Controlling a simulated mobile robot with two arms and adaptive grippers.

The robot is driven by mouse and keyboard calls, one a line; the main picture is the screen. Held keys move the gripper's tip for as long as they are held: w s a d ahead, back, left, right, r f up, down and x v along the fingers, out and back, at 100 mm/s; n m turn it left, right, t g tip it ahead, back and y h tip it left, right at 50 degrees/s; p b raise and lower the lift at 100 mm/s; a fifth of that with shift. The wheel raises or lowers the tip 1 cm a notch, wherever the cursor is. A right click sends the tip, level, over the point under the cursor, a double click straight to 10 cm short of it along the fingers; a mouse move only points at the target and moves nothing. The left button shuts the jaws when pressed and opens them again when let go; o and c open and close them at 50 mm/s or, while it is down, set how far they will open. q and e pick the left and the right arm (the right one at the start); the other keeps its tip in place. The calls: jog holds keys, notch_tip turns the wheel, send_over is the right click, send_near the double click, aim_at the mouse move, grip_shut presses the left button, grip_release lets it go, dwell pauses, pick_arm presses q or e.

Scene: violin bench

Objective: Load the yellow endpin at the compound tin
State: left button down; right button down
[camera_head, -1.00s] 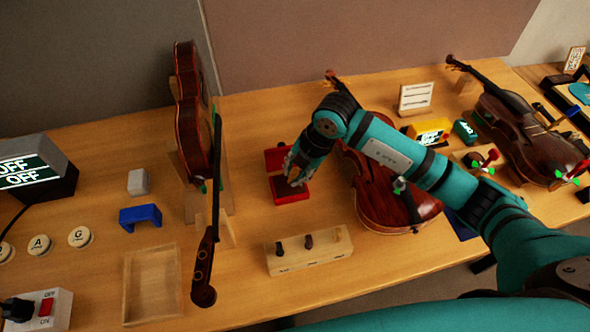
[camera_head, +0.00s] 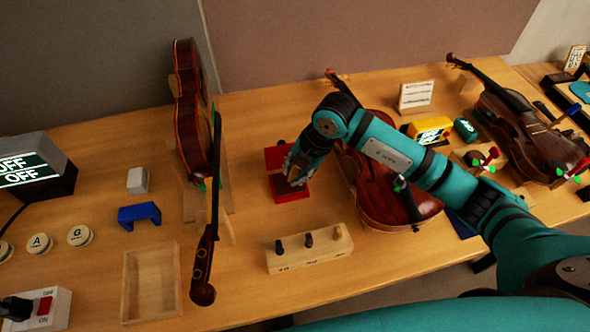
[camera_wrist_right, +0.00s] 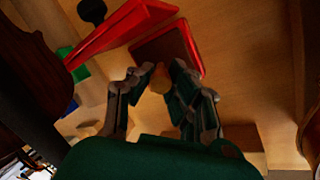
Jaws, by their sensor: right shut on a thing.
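The compound tin (camera_head: 291,194) is red and stands open on the bench, with its red lid (camera_head: 275,157) raised behind it. In the right wrist view, the tin (camera_wrist_right: 172,48) lies just beyond my fingertips and the lid (camera_wrist_right: 115,30) slants beside it. My right gripper (camera_head: 296,180) is over the tin, pointing down. In the wrist view its fingers (camera_wrist_right: 163,82) are shut on a small yellowish-tan piece, the yellow endpin (camera_wrist_right: 160,79). Most of the endpin is hidden by the fingers. I cannot tell whether it touches the tin. My left gripper is not in view.
A violin (camera_head: 385,190) lies right of the tin under my arm. Another violin (camera_head: 188,125) stands upright on the left. A wooden peg block (camera_head: 310,258) is in front. An empty wooden tray (camera_head: 150,285) and a blue bracket (camera_head: 139,214) are at the left.

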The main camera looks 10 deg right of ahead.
aim_at(295, 170)
dwell(0.5)
jog(key=shift+r+p, duration=2.65)
jog(key=shift+r, duration=0.8)
